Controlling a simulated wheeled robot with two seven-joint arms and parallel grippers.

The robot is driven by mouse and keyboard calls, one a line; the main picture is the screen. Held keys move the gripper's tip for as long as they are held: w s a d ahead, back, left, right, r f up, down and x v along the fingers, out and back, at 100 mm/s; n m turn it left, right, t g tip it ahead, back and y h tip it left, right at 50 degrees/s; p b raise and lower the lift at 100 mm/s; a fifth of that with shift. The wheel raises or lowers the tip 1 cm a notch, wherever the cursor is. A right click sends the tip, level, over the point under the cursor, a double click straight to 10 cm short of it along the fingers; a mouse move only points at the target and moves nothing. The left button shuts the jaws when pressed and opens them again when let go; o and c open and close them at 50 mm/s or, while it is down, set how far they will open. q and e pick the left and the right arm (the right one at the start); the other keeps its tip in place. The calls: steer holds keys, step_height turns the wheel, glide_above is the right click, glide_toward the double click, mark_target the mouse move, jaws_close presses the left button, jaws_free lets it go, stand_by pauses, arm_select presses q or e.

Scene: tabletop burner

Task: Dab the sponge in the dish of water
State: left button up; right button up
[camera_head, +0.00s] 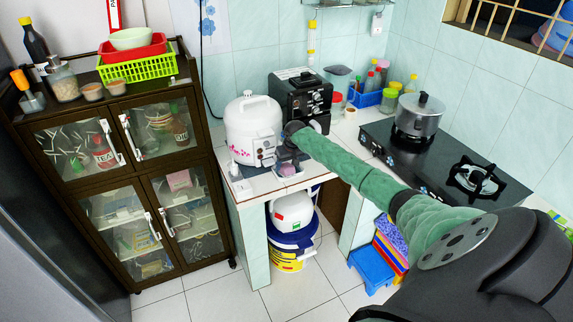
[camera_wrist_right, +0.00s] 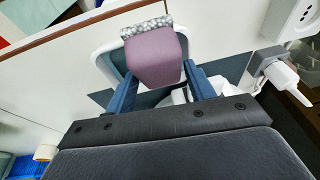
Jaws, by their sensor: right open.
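A purple sponge (camera_wrist_right: 154,62) with a speckled grey strip along one edge sits at the white-rimmed dish (camera_wrist_right: 107,64) in the right wrist view. The dish's inside looks dull blue-grey, and the sponge hides much of it. My right gripper (camera_wrist_right: 159,78) is open, with its two blue fingers on either side of the sponge. I cannot tell whether either finger touches it. In the head view my right gripper (camera_head: 288,158) is low over the tiled counter beside the rice cooker, with the sponge (camera_head: 289,171) and dish (camera_head: 289,180) just below it. My left gripper is not in view.
A white rice cooker (camera_head: 253,128) stands just left of my right gripper, with a black appliance (camera_head: 302,98) behind. A stove (camera_head: 440,150) with a lidded pot (camera_head: 417,116) is to the right. A dark cabinet (camera_head: 130,170) stands on the left. The counter's front edge is close.

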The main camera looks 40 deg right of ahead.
mark_target(285, 164)
steer(key=c, duration=0.8)
steer(key=shift+f, duration=0.1)
stand_by(0.6)
